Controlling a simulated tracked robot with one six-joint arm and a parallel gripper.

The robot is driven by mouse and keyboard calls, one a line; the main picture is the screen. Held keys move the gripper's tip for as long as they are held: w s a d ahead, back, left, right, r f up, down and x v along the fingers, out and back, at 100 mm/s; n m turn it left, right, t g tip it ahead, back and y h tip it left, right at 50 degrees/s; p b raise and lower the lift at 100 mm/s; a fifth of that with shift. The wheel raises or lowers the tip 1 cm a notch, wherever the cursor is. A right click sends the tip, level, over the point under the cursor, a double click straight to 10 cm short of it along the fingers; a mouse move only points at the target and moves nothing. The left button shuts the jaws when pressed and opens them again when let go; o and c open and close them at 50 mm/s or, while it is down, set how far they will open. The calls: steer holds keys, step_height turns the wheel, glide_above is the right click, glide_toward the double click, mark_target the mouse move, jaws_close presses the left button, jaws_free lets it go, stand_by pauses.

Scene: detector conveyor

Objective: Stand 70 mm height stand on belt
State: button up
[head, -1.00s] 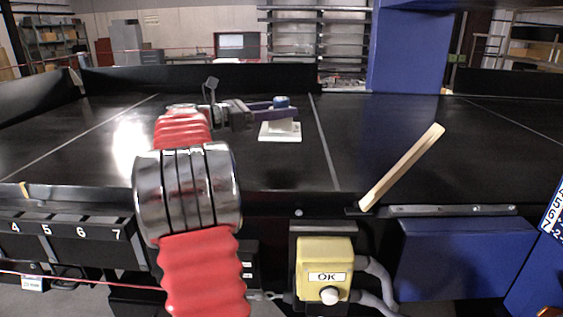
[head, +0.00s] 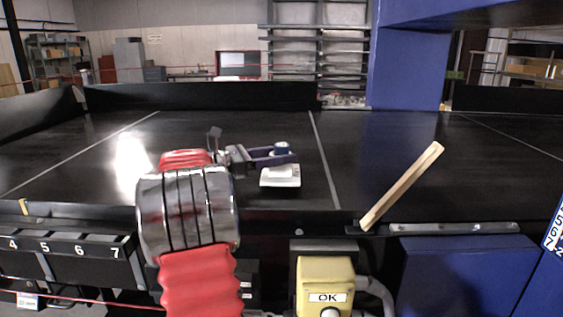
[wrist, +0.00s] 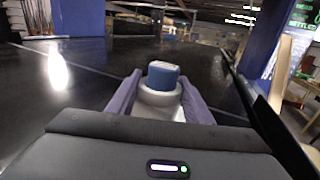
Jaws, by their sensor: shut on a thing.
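In the wrist view, the grey-white body (wrist: 160,103) and blue top (wrist: 163,75) show between the two fingers (wrist: 158,97). The stand looks roughly upright. I cannot tell whether the base touches the belt.
A wooden stick (head: 402,187) slants over the belt's front edge at right. A yellow OK box (head: 325,280) is below the front edge. Numbered black bins (head: 65,247) are at lower left. A blue column (head: 408,65) rises behind. Belt around the stand is clear.

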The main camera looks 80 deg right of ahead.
steer(key=shift+f, duration=1.05)
steer(key=o, duration=1.2)
steer(key=shift+f, duration=0.1)
